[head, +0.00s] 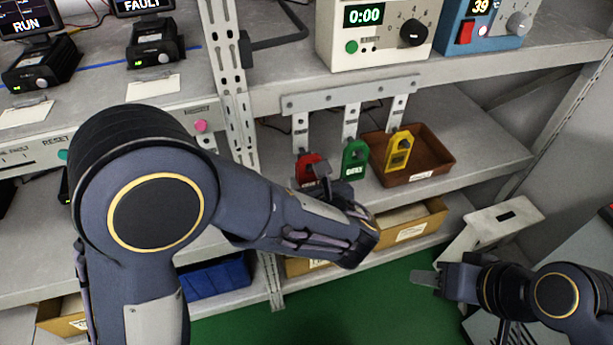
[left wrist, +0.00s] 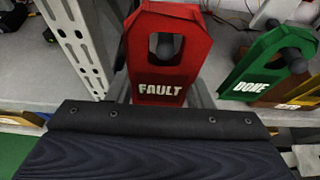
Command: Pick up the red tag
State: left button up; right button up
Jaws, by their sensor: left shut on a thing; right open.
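The red tag (head: 306,165), lettered FAULT, is at the left end of the row of tags on the hanging rail (head: 350,94). It shows large and upright in the left wrist view (left wrist: 166,62), with a dark peg through its opening. My left gripper (head: 318,180) is at the red tag and shut on it; the jaws partly cover its lower part in the head view. The green tag (head: 355,158), lettered DONE, and the yellow tag (head: 398,152) hang to its right. My right gripper (head: 428,278) is open and empty, away from the rail at the lower right.
A brown tray (head: 440,160) sits on the shelf behind the yellow tag. A perforated upright post (head: 228,95) stands left of the red tag. Cardboard bins (head: 410,228) and a blue bin (head: 218,277) are on the lower shelf. Green floor (head: 350,310) lies open in front.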

pick_arm(q)
jog(key=s+d, duration=0.2)
jog(key=s, duration=0.5)
jog(key=s+d+r, duration=0.1)
jog(key=s+d, duration=0.2)
jog(key=s, duration=0.5)
jog(key=shift+s, duration=0.1)
